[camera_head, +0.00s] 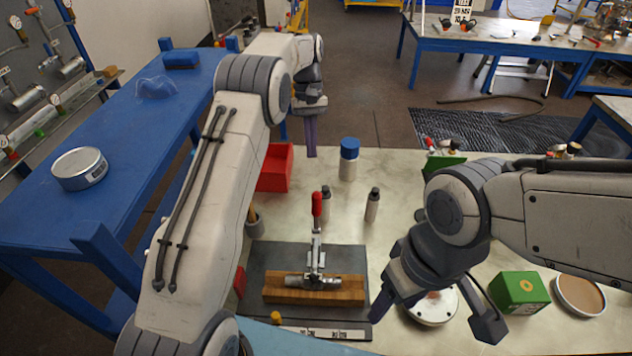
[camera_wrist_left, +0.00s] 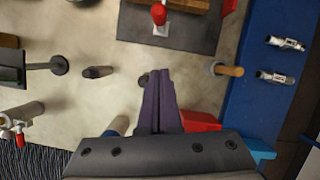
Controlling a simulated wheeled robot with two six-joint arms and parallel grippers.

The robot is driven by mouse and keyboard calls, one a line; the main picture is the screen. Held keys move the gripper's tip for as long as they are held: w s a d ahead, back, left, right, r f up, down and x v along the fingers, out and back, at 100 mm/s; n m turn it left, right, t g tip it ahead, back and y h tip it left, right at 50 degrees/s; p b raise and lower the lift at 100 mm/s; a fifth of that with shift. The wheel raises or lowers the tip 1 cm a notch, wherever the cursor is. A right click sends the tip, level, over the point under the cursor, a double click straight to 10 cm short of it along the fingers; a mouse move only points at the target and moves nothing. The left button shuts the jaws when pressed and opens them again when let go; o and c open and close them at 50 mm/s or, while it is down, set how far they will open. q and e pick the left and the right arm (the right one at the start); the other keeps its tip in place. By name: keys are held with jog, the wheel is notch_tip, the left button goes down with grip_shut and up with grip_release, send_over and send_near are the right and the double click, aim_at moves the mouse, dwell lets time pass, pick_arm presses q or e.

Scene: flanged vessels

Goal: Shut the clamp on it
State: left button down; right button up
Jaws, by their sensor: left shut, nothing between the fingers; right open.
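The red handle tip also shows at the top of the left wrist view (camera_wrist_left: 158,14). My left gripper (camera_head: 311,153) is shut and empty, pointing down behind the clamp, apart from it. My right gripper (camera_head: 433,318) is open, to the right of the plate, above a white round dish (camera_head: 436,308).
Two small dark-capped bottles (camera_head: 372,205) (camera_head: 326,202) and a blue-capped bottle (camera_head: 348,160) stand behind the clamp. A red bin (camera_head: 275,168) is at the back left. A green box (camera_head: 520,290) and a round tan-topped dish (camera_head: 580,295) sit at right.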

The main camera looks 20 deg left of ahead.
aim_at(316, 212)
pick_arm(q)
jog(key=s+d+f+p, duration=0.2)
jog(key=s+f+p, duration=0.2)
jog(key=s+f, duration=0.2)
jog(key=shift+x, duration=0.85)
